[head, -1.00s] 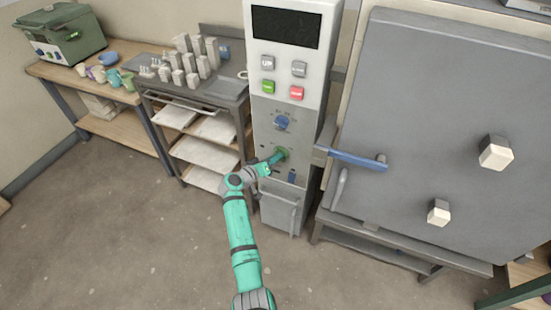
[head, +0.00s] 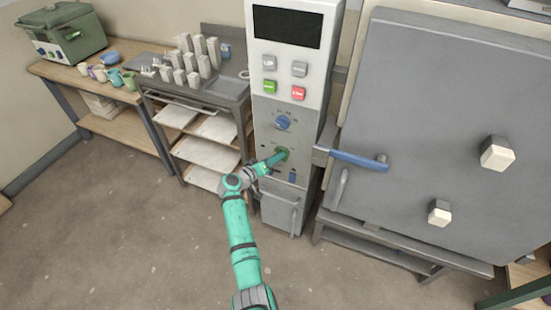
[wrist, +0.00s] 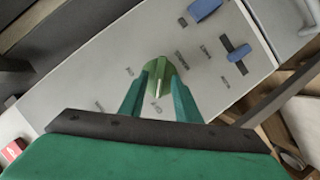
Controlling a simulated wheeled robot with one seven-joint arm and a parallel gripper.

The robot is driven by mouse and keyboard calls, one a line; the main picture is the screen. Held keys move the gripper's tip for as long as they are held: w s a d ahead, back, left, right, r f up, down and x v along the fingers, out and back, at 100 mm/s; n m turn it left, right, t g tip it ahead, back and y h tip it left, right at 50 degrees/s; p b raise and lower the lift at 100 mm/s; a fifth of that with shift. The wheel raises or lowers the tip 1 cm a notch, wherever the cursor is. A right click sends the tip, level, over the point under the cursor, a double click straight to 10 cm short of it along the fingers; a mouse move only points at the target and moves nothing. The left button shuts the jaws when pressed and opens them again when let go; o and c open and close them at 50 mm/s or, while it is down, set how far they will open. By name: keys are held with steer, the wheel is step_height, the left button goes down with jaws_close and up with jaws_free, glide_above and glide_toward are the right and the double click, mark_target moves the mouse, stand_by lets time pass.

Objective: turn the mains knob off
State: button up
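A round green knob (wrist: 165,73) with a white pointer line sits on the grey panel of the tall control cabinet. In the wrist view the pointer faces down toward my gripper. My gripper (wrist: 160,82) has one green finger on each side of this knob, with the tips at its edges. I cannot tell whether the fingers press on it. In the head view my gripper (head: 279,156) reaches the panel there and covers most of the knob.
A blue dial (head: 282,122) sits above, and a blue switch (head: 293,176) below right. Green (head: 270,87) and red (head: 298,93) buttons are higher up. The kiln door's blue handle (head: 358,160) juts out close right of my gripper. A rack (head: 205,150) stands left.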

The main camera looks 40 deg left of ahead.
steer(key=shift+s, duration=0.1)
steer(key=v, duration=1)
steer(key=shift+s, duration=0.25)
steer(key=shift+s+r, duration=0.1)
steer(key=s+d+f+g+y, duration=0.2)
steer(key=s+d+f, duration=0.3)
steer(key=d+f, duration=0.8)
steer(key=s+d+f+m+g+y, duration=0.1)
steer(key=s+d+f, duration=0.3)
steer(key=s+d, duration=0.65)
steer(key=s+d+r+m, duration=0.4)
steer(key=s+d+r, duration=0.2)
steer(key=s+d, duration=0.6)
steer(key=s+d+r+m+t, duration=0.1)
steer(key=s+d+r, duration=0.2)
steer(key=r, duration=0.2)
steer(key=s+d+r+m+t+h, duration=0.1)
steer(key=s+d+r, duration=0.2)
steer(key=r, duration=0.3)
steer(key=s+d+r+m+t+h, duration=0.1)
steer(key=s+d+r+m, duration=0.1)
steer(key=r, duration=0.3)
steer(key=shift+s+d+r+t, duration=0.3)
steer(key=shift+s+d, duration=0.45)
steer(key=shift+d, duration=0.05)
